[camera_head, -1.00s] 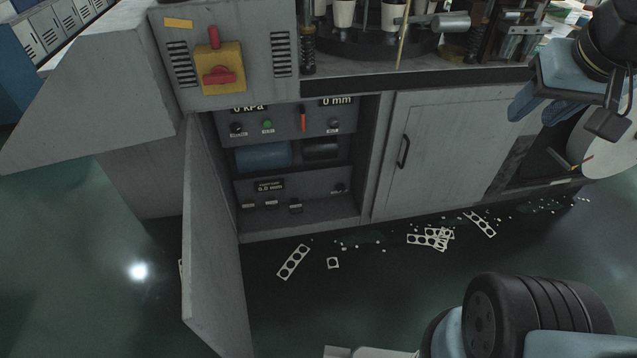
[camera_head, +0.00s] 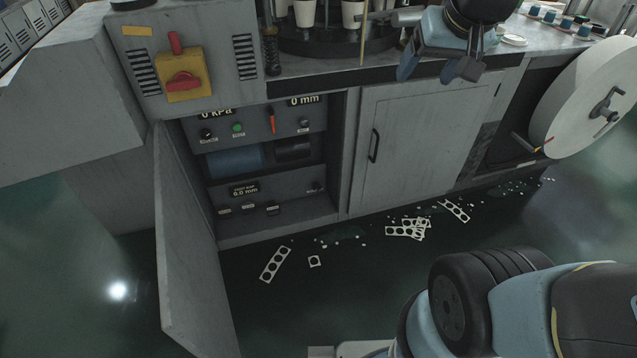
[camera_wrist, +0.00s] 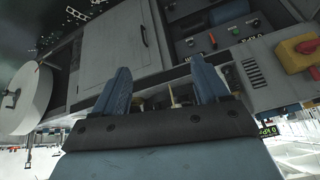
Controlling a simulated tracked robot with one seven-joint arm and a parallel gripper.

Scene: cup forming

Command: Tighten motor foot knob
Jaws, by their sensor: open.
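The blue motor (camera_head: 235,160) lies inside the open cabinet bay at left. My gripper (camera_head: 432,70) is open and empty, above and in front of the closed cabinet door, well right of the bay. In the wrist view its two blue fingers (camera_wrist: 163,72) are spread apart, with the bay beyond them at upper right.
The open cabinet door (camera_head: 190,245) juts forward at the bay's left side. A yellow switch box with a red handle (camera_head: 182,78) is above the bay. A closed door (camera_head: 415,140) and a big white reel (camera_head: 585,100) are to the right. Punched scraps (camera_head: 275,264) litter the floor.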

